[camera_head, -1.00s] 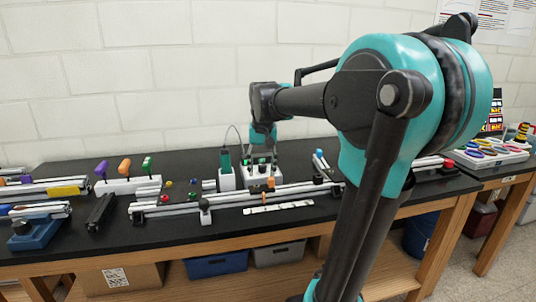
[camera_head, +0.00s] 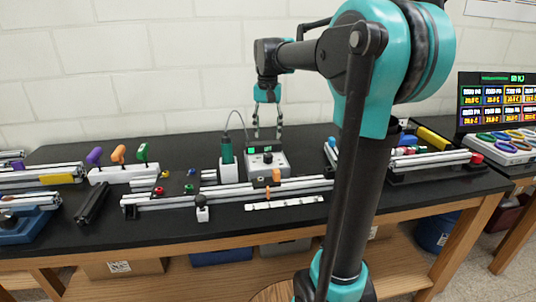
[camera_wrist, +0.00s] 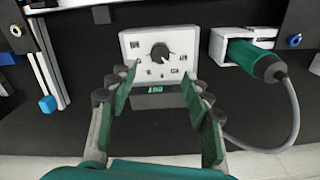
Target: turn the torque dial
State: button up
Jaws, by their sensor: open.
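The torque dial (camera_wrist: 161,53) is a dark round knob on the face of a pale control box (camera_wrist: 132,42). Printed marks surround the knob, and a small green display sits beside it. In the head view the box (camera_head: 281,166) stands on the black bench with its lit display (camera_head: 262,149) at the back. My gripper (camera_wrist: 157,80) is open, its two green-padded fingers spread with the dial between and beyond them. In the head view my gripper (camera_head: 267,134) hangs above the back of the box. The fingers appear apart from the dial.
A green tool with a cable (camera_wrist: 270,65) sits in a white holder left of the box in the head view (camera_head: 227,150). Aluminium rails (camera_head: 245,190) run in front. Three coloured handles (camera_head: 120,155) stand at left. A monitor (camera_head: 497,100) is at right.

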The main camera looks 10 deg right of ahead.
aim_at(268, 155)
notch_tip(268, 155, down, 9)
jog(key=shift+f, duration=0.15)
dwell(0.4)
grip_shut()
